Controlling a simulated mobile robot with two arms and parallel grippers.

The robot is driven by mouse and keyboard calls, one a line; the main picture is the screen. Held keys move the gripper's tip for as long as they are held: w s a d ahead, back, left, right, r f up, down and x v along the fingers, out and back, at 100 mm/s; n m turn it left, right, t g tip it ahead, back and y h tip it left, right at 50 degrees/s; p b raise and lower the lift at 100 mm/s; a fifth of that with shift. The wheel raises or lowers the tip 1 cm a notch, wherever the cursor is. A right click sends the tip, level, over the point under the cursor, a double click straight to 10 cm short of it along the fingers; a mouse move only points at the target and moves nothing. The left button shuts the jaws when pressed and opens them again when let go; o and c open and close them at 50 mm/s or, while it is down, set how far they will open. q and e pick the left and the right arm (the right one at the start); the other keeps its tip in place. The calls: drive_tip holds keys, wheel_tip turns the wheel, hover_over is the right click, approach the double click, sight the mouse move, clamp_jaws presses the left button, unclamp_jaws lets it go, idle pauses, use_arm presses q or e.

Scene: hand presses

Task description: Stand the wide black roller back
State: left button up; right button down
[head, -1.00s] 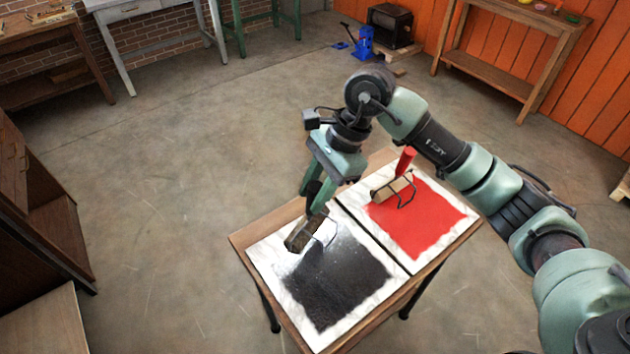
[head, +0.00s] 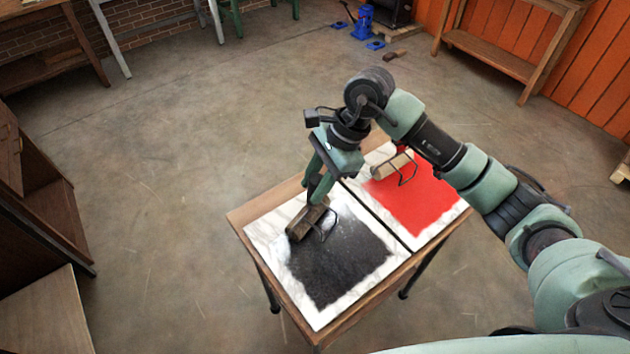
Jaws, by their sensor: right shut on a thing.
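The wide black roller (head: 305,222) is at the back left edge of the black ink patch (head: 335,262) on the left marble slab (head: 268,232). Its wire frame shows to the right of the roller body. My right gripper (head: 318,192) reaches down from above and is shut on the roller's black handle, which is mostly hidden by the fingers. I cannot tell whether the roller touches the slab. My left gripper is not in view.
A second roller (head: 392,165) with a wire frame rests by the red ink patch (head: 418,200) on the right slab, partly behind my arm. Both slabs lie on a small wooden table (head: 238,216). A wooden cabinet (head: 40,205) stands at the left.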

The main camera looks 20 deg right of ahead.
drive_tip(key=shift+f, duration=0.15)
idle(0.6)
drive_tip(key=c, duration=0.6)
unclamp_jaws()
drive_tip(key=p+v, duration=0.3)
drive_tip(key=v, duration=0.6)
idle(0.5)
drive_tip(key=shift+f, duration=0.1)
idle(0.4)
